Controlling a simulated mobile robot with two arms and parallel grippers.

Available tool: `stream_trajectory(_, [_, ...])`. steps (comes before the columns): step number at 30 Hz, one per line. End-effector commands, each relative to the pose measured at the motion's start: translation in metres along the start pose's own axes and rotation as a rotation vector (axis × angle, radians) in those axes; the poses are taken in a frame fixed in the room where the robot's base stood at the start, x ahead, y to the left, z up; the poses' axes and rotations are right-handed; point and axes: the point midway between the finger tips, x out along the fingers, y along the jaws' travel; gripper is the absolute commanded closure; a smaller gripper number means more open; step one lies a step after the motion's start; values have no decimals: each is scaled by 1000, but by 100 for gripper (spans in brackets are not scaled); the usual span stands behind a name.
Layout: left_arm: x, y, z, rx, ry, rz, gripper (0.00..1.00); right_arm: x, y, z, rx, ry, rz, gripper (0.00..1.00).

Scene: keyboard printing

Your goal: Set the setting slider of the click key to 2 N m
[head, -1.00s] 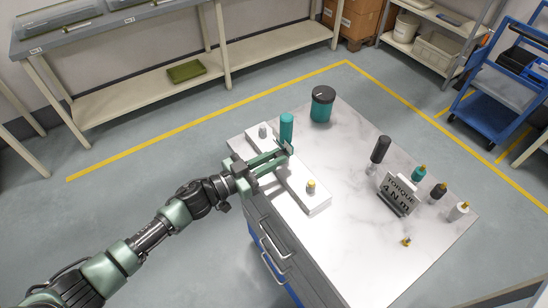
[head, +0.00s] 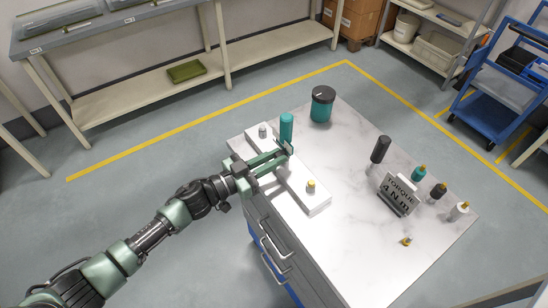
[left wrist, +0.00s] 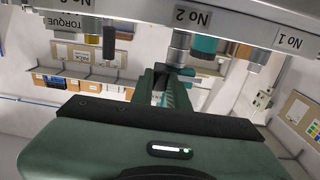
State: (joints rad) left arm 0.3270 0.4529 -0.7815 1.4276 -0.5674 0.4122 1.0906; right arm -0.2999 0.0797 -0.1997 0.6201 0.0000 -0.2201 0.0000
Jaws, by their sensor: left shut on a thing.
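The upright teal tool (head: 286,127), which looks like the click key, stands at the far side of the white block (head: 315,200). The small sign (head: 398,193) reads "TORQUE 4 N m" and stands to the right on the marble top. My right gripper is not in view.
The block has brass-topped (head: 311,186) and grey (head: 262,131) fittings. A teal jar with a black lid (head: 321,105) stands behind. A dark upright tool (head: 380,149) and several small bits stand at the right. The middle of the marble top (head: 345,150) is clear.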

Motion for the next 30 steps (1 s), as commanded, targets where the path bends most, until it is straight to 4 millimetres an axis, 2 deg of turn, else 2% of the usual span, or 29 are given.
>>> stream_trajectory(8, [0,-1,1,0,-1,0,100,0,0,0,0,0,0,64])
stream_trajectory(17, [0,-42,2,2,-2,-2,100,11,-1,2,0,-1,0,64])
stream_trajectory(26, [-1,-47,1,1,-3,-5,100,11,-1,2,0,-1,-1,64])
stream_trajectory(27, [-1,-47,1,1,-3,-6,79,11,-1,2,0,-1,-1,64])
stream_trajectory(29, [-1,-46,0,1,-3,-5,62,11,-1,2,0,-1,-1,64])
stream_trajectory(30, [-1,-46,0,1,-2,-5,62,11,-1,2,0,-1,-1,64])
